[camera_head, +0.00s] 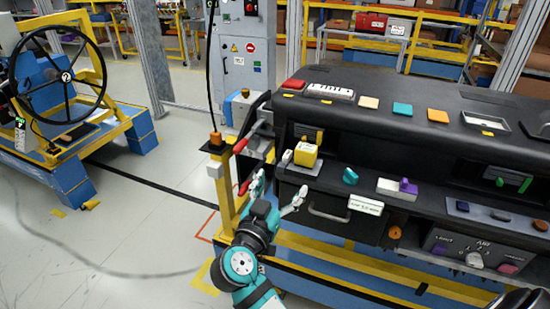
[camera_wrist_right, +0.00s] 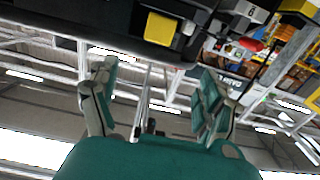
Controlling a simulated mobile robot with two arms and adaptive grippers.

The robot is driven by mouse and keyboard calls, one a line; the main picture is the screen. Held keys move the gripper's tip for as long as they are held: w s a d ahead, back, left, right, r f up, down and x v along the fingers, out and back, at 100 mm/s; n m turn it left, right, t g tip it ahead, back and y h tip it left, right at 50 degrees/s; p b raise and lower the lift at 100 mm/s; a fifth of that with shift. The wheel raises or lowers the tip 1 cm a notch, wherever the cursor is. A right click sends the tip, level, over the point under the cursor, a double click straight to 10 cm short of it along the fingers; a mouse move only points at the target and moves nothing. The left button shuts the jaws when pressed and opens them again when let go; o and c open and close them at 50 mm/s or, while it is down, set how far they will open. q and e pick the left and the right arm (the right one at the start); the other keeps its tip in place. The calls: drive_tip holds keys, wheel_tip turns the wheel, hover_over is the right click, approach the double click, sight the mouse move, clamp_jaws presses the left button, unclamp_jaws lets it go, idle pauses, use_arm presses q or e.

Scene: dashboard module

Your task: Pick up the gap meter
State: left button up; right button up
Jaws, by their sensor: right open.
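A white plate (camera_head: 365,205) with small text that seems to begin with "GAP" shows on the front edge of the dashboard's shelf; it may be the gap meter's readout. A yellow block (camera_head: 305,154) with a pale part at its left sits on the shelf at the dashboard's left end. A yellow block also shows at the top of the right wrist view (camera_wrist_right: 163,28). I cannot tell for sure which is the gap meter. My right gripper (camera_head: 279,184) is open and empty, in front of the dashboard's left end, below the yellow block. My left gripper is not seen.
The black dashboard (camera_head: 460,170) holds several coloured pieces on its top and shelf. A yellow post with red-handled clamps (camera_head: 241,146) stands close to the left of my right gripper. A steering-wheel stand (camera_head: 63,80) is at the far left.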

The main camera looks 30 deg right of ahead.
sight(304, 153)
drive_tip(key=p+x, duration=0.5)
drive_tip(key=x, duration=0.6)
drive_tip(key=shift+d+r, duration=0.1)
drive_tip(key=shift+d, duration=0.3)
drive_tip(key=shift+w+d, duration=0.2)
drive_tip(key=shift+d, duration=0.05)
drive_tip(key=p+x, duration=0.1)
drive_tip(key=x, duration=0.1)
drive_tip(key=p+x, duration=0.2)
drive_tip(key=shift+w+d+f, duration=0.2)
drive_tip(key=shift+d, duration=0.15)
drive_tip(key=shift+w+d+f, duration=0.15)
drive_tip(key=shift+d+f, duration=0.05)
drive_tip(key=shift+d, duration=0.05)
drive_tip(key=shift+a, duration=0.1)
drive_tip(key=shift+c, duration=0.3)
